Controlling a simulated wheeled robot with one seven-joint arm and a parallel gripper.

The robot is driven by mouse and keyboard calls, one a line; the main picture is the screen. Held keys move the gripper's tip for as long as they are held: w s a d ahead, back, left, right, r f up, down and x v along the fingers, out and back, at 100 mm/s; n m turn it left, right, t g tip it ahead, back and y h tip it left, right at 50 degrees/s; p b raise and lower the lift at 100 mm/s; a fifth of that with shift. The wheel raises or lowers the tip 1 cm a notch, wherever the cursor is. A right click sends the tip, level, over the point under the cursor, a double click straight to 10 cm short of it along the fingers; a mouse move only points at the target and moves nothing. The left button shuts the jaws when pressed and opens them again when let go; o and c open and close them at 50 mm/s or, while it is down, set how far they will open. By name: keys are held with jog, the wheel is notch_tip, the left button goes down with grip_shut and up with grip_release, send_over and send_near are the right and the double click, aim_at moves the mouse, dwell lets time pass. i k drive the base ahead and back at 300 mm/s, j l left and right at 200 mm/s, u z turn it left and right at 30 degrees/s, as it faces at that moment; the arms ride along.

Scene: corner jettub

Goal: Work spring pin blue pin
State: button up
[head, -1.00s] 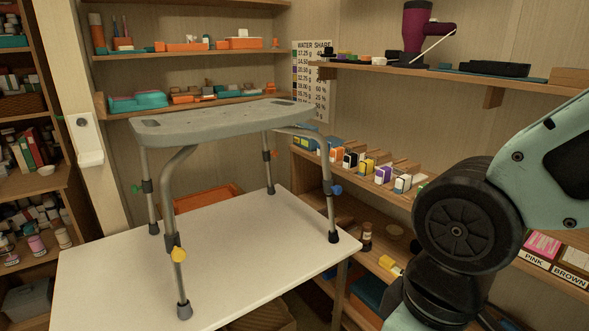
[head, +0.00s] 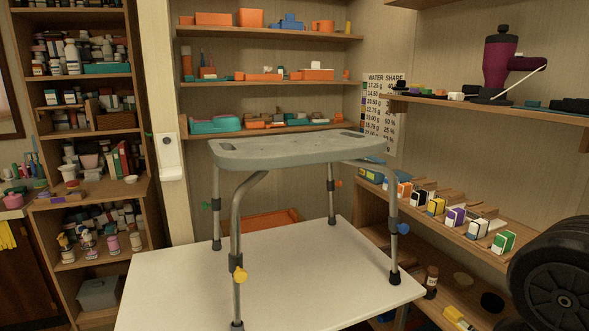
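A grey shower stool (head: 296,150) with metal legs stands upright on a white table (head: 285,262). Each leg bears a coloured pin. The blue pin (head: 403,228) is on the right leg, facing right. A yellow pin (head: 241,275) is on the front left leg, a green pin (head: 207,205) on the back left leg and an orange pin (head: 338,183) on the back right leg. My gripper is outside the view; only a dark joint of my arm shows at the lower right, well apart from the stool.
Shelves with small coloured boxes (head: 456,217) run along the right wall, close to the blue pin's side. A full shelf unit (head: 90,200) stands at the left. The tabletop around the stool's legs is clear. A water share chart (head: 383,112) hangs behind.

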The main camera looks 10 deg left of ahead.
aim_at(404, 229)
jog(key=i+j+z, duration=0.7)
jog(key=l, duration=0.1)
